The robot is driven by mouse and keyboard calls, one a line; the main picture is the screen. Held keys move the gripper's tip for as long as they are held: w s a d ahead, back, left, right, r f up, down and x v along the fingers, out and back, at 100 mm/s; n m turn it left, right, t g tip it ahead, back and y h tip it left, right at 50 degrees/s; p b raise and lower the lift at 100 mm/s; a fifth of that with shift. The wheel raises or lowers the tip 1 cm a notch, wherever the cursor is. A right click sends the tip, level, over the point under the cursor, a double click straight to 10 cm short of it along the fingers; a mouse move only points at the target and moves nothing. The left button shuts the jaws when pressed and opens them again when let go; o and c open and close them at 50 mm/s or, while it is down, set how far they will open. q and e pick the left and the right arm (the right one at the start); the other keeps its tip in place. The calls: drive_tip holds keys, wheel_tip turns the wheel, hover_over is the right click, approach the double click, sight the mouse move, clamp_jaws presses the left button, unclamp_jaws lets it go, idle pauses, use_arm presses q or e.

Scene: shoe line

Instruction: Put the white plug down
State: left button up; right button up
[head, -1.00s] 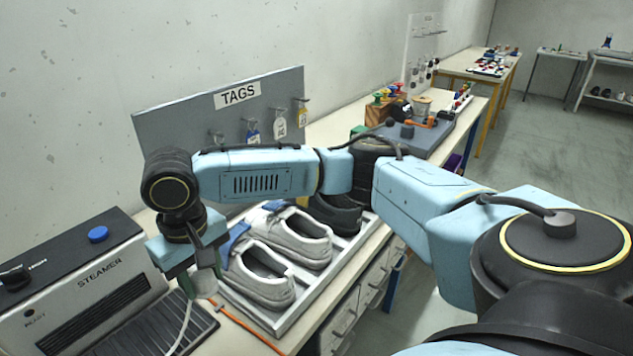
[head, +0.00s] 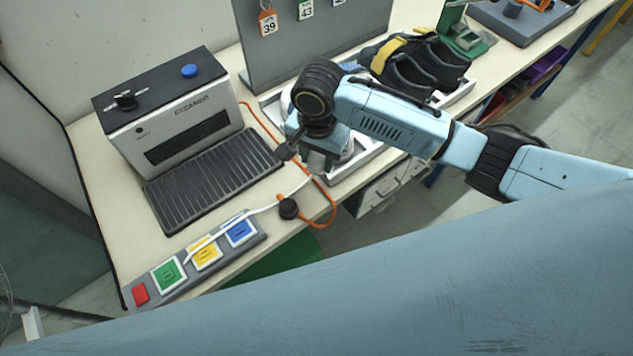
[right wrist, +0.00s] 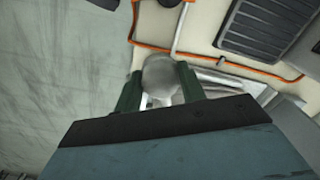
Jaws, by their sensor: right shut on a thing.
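My right gripper (head: 315,163) is at the front edge of the bench, right of the steamer's ribbed plate. In the right wrist view its two green fingers (right wrist: 160,88) are closed on the pale, rounded white plug (right wrist: 160,76). A white cord (head: 262,209) runs from the plug over the bench to the button panel, and its start also shows in the right wrist view (right wrist: 180,28). The gripper and arm hide most of the plug in the head view. I cannot tell whether the plug touches anything below. My left gripper is not in view.
The steamer (head: 178,118) with its ribbed plate (head: 213,180) stands at left. A panel (head: 262,238) has coloured buttons. A black knob-like piece (head: 288,208) lies by an orange cord (head: 331,208). Dark shoes (head: 405,72) stand behind my arm. Bare bench shows left of the steamer plate.

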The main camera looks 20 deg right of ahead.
drive_tip(key=m, duration=0.1)
hover_over(316, 193)
wheel_tip(316, 193, down, 6)
drive_tip(key=shift+f, duration=0.2)
drive_tip(key=shift+f+b, duration=0.55)
drive_tip(key=shift+f, duration=1.6)
drive_tip(key=shift+f, duration=0.15)
drive_tip(key=o, duration=1.3)
wheel_tip(316, 193, up, 12)
drive_tip(key=shift+r+p, duration=0.15)
drive_tip(key=shift+p, duration=0.65)
